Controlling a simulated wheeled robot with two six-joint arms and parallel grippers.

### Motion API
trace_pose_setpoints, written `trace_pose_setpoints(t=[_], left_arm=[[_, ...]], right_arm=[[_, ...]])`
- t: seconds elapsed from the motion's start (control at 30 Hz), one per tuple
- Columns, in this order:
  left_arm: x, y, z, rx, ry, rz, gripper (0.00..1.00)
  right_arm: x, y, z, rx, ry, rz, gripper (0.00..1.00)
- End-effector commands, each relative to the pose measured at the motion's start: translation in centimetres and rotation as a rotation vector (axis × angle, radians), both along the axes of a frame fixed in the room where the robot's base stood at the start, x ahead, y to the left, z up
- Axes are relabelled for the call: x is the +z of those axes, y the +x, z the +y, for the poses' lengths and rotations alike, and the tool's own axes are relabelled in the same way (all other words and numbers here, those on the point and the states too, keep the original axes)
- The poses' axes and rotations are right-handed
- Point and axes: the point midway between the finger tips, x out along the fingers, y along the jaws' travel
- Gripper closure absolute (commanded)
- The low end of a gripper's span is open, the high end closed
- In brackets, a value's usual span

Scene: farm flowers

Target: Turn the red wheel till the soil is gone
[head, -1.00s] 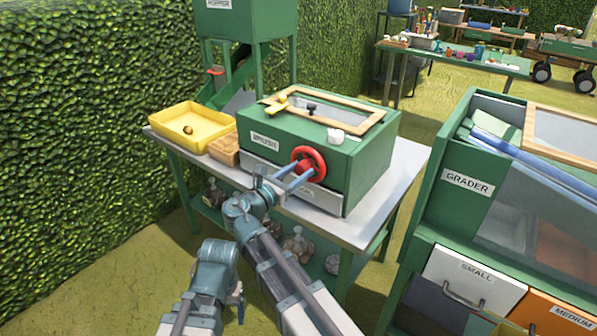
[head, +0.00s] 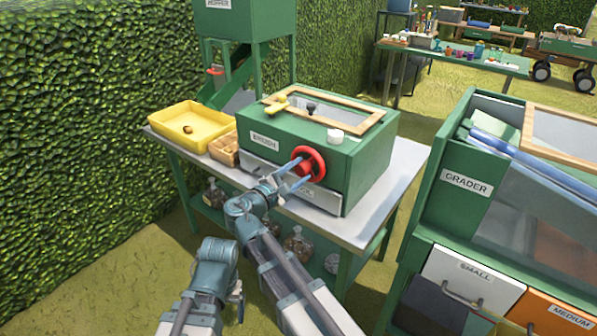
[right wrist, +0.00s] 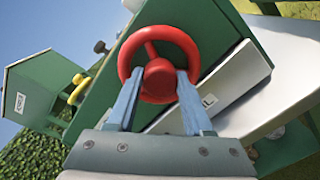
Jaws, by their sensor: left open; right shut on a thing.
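The red wheel (head: 309,159) is on the front of the green brush box (head: 345,173), which stands on a metal-topped table. My right gripper (head: 296,175) is shut on the wheel. In the right wrist view its two blue fingers (right wrist: 158,88) lie on either side of the hub of the red wheel (right wrist: 159,40). My left gripper (head: 240,298) is low in front of the table, away from the wheel; its fingers are hard to see. Any soil inside the box is hidden from here.
A yellow tray (head: 170,117) with a small brown item and a wooden box (head: 224,150) stand left of the brush box. A green grader (head: 450,215) with drawers stands at the right. A hedge (head: 80,120) lies behind at left.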

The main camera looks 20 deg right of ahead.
Motion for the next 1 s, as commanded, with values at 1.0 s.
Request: trace_pose_setpoints(t=[1.0], left_arm=[[-0.19, 0.0, 0.0, 0.0, 0.0, 0.0, 0.19]], right_arm=[[-0.3, -0.2, -0.09, -0.002, 0.598, -0.761, 1.0]])
